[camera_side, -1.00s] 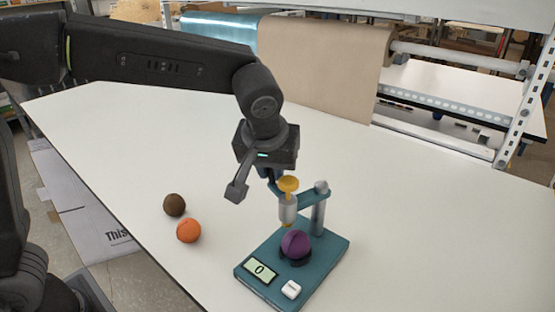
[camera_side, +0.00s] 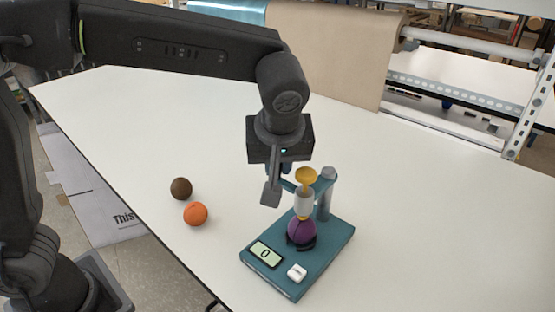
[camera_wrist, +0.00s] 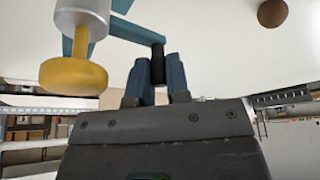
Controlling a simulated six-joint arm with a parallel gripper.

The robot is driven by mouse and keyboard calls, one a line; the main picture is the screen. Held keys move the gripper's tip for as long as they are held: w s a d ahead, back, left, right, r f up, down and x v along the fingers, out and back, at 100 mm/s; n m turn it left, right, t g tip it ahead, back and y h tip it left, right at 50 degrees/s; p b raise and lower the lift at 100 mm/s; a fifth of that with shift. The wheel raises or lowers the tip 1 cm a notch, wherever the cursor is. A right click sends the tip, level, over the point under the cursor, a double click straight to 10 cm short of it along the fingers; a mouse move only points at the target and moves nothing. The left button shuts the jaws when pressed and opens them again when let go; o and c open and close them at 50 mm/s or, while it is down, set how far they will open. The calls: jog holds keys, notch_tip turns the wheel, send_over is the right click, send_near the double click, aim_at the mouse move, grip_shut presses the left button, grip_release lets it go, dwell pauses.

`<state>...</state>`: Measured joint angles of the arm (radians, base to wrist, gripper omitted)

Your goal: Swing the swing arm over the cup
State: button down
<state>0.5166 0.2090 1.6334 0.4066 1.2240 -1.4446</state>
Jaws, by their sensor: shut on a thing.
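The teal swing arm (camera_side: 320,189) reaches from its post (camera_side: 325,202) on the teal base (camera_side: 331,246). It carries a silver plunger (camera_side: 303,205) with a yellow knob (camera_side: 306,175). The plunger appears directly above a purple ball (camera_side: 301,231) in the dark cup (camera_side: 300,244); whether it touches the ball is unclear. My gripper (camera_side: 286,169) is at the arm's free end. In the wrist view, my gripper (camera_wrist: 158,75) is shut on the black handle (camera_wrist: 158,64) at the end of the teal arm, with the yellow knob (camera_wrist: 72,76) beside it.
The base has a display (camera_side: 266,254) reading 0 and a white button (camera_side: 297,273). An orange ball (camera_side: 195,214) and a brown ball (camera_side: 181,188) lie on the white table to the left. The table behind is clear. A paper roll (camera_side: 335,50) hangs at the back.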

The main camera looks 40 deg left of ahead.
jog(key=c, duration=1.1)
grip_release()
jog(key=v, duration=1.4)
jog(key=shift+a, duration=0.15)
